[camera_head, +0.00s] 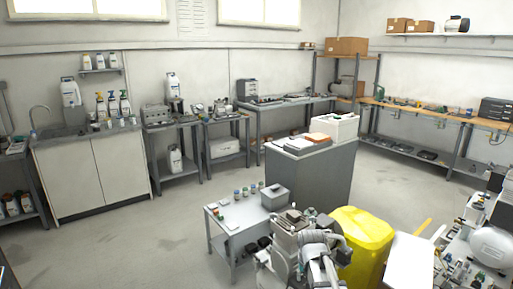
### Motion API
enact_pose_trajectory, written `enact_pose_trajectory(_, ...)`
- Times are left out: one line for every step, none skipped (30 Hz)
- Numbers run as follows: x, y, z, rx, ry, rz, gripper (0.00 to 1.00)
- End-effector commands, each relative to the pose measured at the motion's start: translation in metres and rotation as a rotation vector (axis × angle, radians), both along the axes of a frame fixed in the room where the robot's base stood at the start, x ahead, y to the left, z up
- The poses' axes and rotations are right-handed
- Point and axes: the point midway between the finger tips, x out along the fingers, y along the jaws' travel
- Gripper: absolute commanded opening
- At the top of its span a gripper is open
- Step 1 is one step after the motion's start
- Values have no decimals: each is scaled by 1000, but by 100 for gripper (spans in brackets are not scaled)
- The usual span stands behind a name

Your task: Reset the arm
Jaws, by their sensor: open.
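A cluster of grey links and rounded tubes (318,262) stands at the bottom centre of the head view. It looks like part of my arm, but it overlaps other equipment and I cannot separate the two with certainty. I cannot make out my gripper or its fingertips in this view. Nothing held can be seen.
A low grey table (222,236) with small jars and a grey box (275,197) stands just left of the cluster. A yellow bin (362,240) is close on its right. A grey cabinet (325,178) stands behind. Open floor (130,245) lies left.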

Motion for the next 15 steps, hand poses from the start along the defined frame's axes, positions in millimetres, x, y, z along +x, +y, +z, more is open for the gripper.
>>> enact_pose_trajectory(-23,-1,-13,2,20,9,50)
enact_pose_trajectory(-33,-1,-16,3,33,15,50)
enact_pose_trajectory(-42,-1,-19,5,46,21,50)
enact_pose_trajectory(-50,-1,-22,7,58,25,50)
enact_pose_trajectory(-58,-1,-25,8,69,30,50)
enact_pose_trajectory(-65,-1,-27,10,79,36,50)
enact_pose_trajectory(-71,-1,-30,12,89,40,50)
enact_pose_trajectory(-78,-1,-32,13,98,44,50)
enact_pose_trajectory(-86,-2,-35,15,108,48,50)
enact_pose_trajectory(-90,-2,-36,16,115,51,50)
enact_pose_trajectory(-95,-2,-38,17,122,55,50)
enact_pose_trajectory(-102,-2,-40,18,132,59,50)
enact_pose_trajectory(-107,-2,-42,20,138,62,50)
enact_pose_trajectory(-112,-1,-44,21,145,65,50)
enact_pose_trajectory(-117,-1,-45,22,153,68,50)
